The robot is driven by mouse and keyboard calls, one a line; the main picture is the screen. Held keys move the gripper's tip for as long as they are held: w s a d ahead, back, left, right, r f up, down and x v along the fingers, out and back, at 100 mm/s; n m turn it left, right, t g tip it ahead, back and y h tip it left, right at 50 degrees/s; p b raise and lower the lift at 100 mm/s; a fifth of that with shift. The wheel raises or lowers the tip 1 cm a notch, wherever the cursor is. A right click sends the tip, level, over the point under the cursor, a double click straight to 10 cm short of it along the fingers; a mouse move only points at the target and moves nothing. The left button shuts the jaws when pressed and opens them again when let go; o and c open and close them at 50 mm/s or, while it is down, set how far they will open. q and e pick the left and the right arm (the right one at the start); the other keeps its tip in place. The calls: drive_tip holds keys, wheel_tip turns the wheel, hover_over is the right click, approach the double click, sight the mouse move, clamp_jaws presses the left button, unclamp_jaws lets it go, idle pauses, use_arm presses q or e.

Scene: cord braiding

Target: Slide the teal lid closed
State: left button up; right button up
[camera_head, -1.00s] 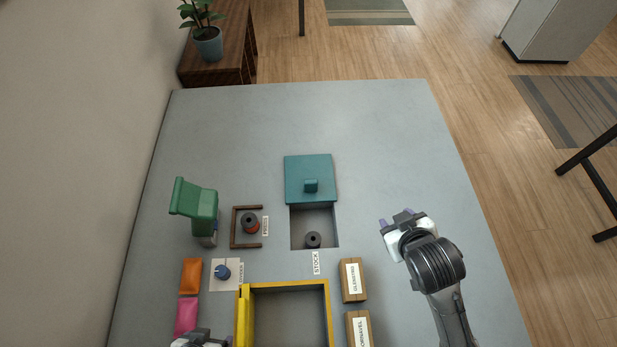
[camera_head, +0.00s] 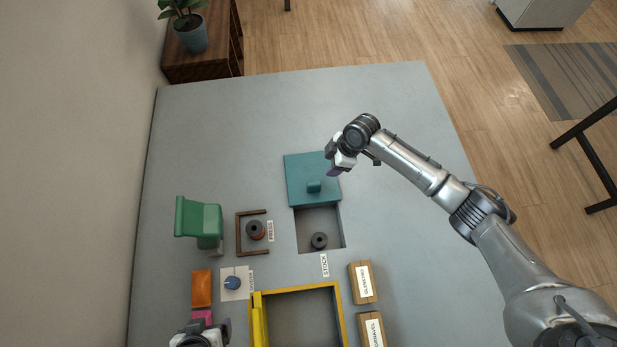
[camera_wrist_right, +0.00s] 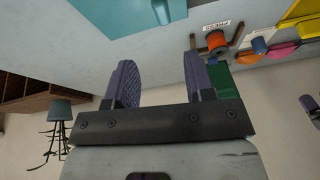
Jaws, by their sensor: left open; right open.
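The teal lid (camera_head: 301,172) lies flat behind the STOCK recess (camera_head: 318,222), which is uncovered with a dark spool (camera_head: 319,240) inside. A small teal knob (camera_head: 314,187) stands near the lid's front edge. My right gripper (camera_head: 332,162) is open and empty above the lid's right side, apart from the knob in the head view. In the right wrist view its two fingers (camera_wrist_right: 160,84) are spread, and the lid (camera_wrist_right: 120,14) shows at the top beyond them. My left gripper (camera_head: 200,332) is at the bottom left edge, partly cut off.
A green object (camera_head: 198,220) and a brown PRESS frame (camera_head: 240,236) with a spool stand left of the recess. A yellow-edged tray (camera_head: 340,310) and wooden blocks (camera_head: 362,283) are in front. The table behind the lid is clear.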

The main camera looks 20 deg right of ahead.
sight(315, 183)
use_arm(q)
drive_tip(key=f+b, duration=0.4)
drive_tip(key=shift+s, duration=0.3)
use_arm(e)
drive_tip(key=shift+n, duration=0.6)
drive_tip(key=x, duration=1.4)
drive_tip(key=shift+s, duration=0.1)
drive_tip(key=shift+c, duration=0.3)
clamp_jaws()
